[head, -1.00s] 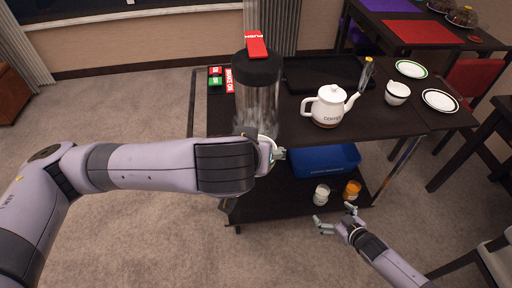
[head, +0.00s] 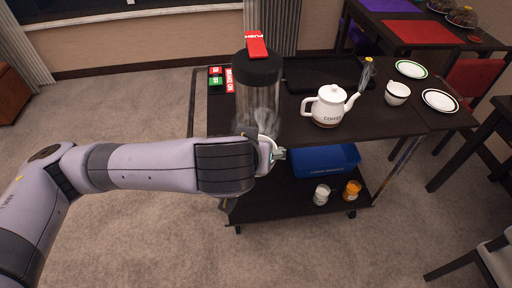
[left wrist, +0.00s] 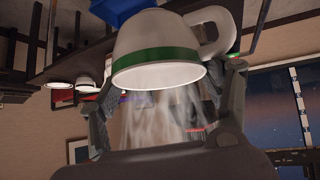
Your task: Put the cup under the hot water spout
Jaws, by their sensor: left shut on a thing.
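A white cup (left wrist: 150,40) with a green band is held between the fingers of my left gripper (left wrist: 163,85) in the left wrist view, which looks upside down. In the head view the cup (head: 266,143) is mostly hidden by my left arm and gripper (head: 274,153). It is just below and in front of the clear dispenser (head: 245,98) with a black top and a red PUSH lever (head: 256,45). Pale steam rises around the cup. The spout itself is hidden, so I cannot tell whether the cup is directly under it. My right gripper is out of view.
A white coffee kettle (head: 329,106) stands right of the dispenser on the dark cart. A black tray (head: 300,75) lies behind it. A white cup (head: 397,93) and plates (head: 440,101) are farther right. A blue bin (head: 325,162) and two jars sit on the lower shelf.

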